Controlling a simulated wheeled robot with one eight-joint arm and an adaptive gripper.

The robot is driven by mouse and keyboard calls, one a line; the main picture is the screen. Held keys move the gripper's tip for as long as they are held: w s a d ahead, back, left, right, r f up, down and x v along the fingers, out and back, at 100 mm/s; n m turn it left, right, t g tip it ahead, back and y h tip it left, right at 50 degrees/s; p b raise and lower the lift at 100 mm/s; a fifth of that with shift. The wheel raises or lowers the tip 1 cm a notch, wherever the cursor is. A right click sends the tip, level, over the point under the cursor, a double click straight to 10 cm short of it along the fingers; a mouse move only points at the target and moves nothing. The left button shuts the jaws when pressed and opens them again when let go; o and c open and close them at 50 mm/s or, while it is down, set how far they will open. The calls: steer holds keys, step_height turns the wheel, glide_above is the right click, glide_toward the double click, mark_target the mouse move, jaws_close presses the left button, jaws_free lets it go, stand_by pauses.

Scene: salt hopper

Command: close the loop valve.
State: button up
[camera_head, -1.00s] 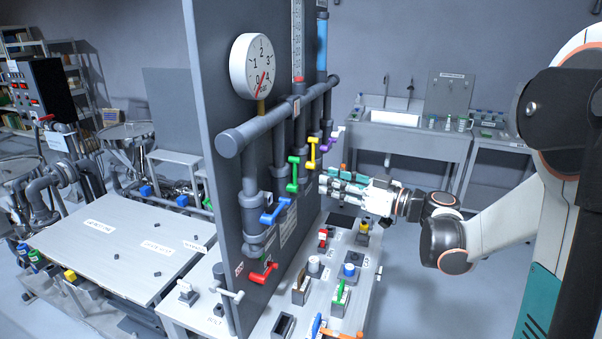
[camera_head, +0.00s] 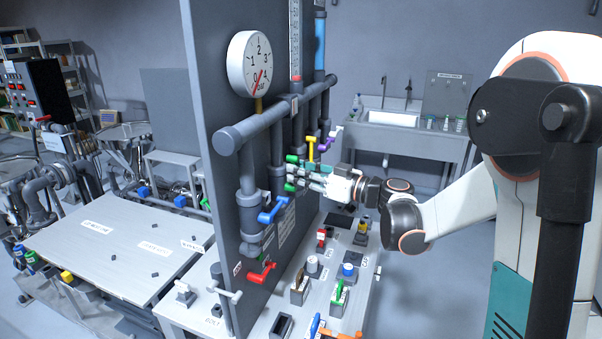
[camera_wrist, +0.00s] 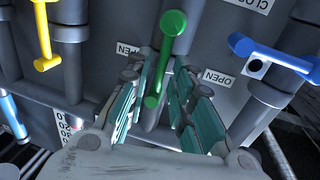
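I cannot read which is the loop valve. My gripper (camera_head: 292,174) is at the green lever and hides its middle in the head view. In the wrist view the green lever (camera_wrist: 179,68) hangs down between the two spread fingers of my gripper (camera_wrist: 164,78), with gaps visible beside it. The yellow lever (camera_wrist: 43,40) and blue lever (camera_wrist: 270,55) stand to either side. OPEN labels (camera_wrist: 217,77) flank the green lever; a CLOSED label (camera_wrist: 250,4) is above.
A red lever (camera_head: 262,272) sits low on the panel. A pressure gauge (camera_head: 249,64) is above the horizontal pipe (camera_head: 250,128). A bench (camera_head: 318,300) with several switches lies below my gripper. A sink (camera_head: 393,118) stands behind. Floor at right is free.

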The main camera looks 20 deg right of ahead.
jaws_close()
steer(key=w+d+f+m+g+b, duration=0.2)
steer(key=w+d+f+m+g, duration=0.1)
steer(key=m, duration=1.2)
steer(key=shift+w+d+f+m+g+y, duration=0.3)
steer(key=shift+w+f+m+g, duration=0.15)
steer(key=shift+w+f, duration=0.45)
steer(key=shift+s+a+f, duration=0.1)
steer(key=shift+o, duration=2.4)
jaws_free()
